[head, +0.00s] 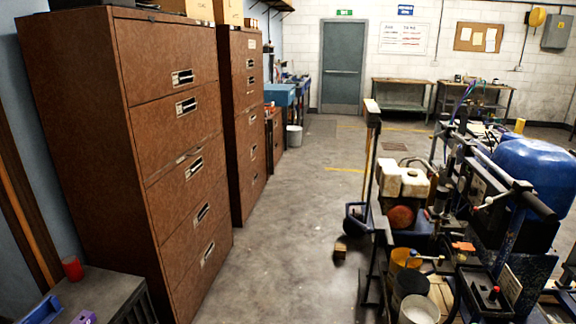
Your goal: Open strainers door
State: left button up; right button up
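The line striper (525,170) fills the right side of the head view, with a large blue tank, hoses, levers and a dark frame. A black box with a red knob (492,292) sits low on its near side. I cannot make out a strainers door on the machine; many parts overlap there. Neither of my grippers is in view.
Tall brown cabinets (185,150) line the left. A low dark table (105,290) with a red cup (72,268) is at bottom left. Buckets (410,285) crowd the machine's near side. Open floor (285,235) runs between towards a closed grey door (342,68) at the back.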

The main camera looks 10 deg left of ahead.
aim_at(157, 60)
jog(key=i+u, duration=0.15)
jog(key=i, duration=0.7)
jog(key=i+l+u, duration=0.15)
jog(key=i, duration=0.65)
